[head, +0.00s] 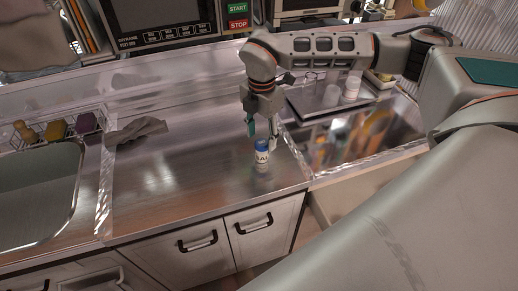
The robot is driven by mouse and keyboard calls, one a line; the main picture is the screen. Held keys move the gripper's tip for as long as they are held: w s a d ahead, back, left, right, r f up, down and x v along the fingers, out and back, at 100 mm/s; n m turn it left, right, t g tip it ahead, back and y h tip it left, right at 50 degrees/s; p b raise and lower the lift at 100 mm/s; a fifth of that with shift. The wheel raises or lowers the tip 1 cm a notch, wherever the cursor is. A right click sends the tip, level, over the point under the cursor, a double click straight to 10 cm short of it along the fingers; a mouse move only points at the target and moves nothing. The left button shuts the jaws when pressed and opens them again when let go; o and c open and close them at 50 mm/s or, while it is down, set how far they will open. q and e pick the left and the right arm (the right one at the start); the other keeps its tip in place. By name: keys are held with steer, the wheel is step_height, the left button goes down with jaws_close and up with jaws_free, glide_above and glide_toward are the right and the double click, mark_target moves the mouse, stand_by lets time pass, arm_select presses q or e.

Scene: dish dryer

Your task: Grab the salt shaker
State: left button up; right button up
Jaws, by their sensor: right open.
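The salt shaker (262,157) is a small white cylinder with a blue label and dark lettering. It stands upright on the steel counter (180,180), near the counter's right part. My right gripper (262,131) hangs down just above and behind the shaker, its fingers pointing down. The fingers are apart, and the shaker is not visibly gripped. I cannot tell whether a finger touches it. My left gripper is not in view.
A grey cloth (136,131) lies on the counter at the left, beside a sink (40,195). An oven with start and stop buttons (238,17) is at the back.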

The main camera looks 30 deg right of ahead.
mark_target(262, 150)
steer(key=shift+s+f+p, duration=0.15)
steer(key=shift+f+p, duration=0.2)
steer(key=shift+f, duration=2.75)
steer(key=c, duration=1.2)
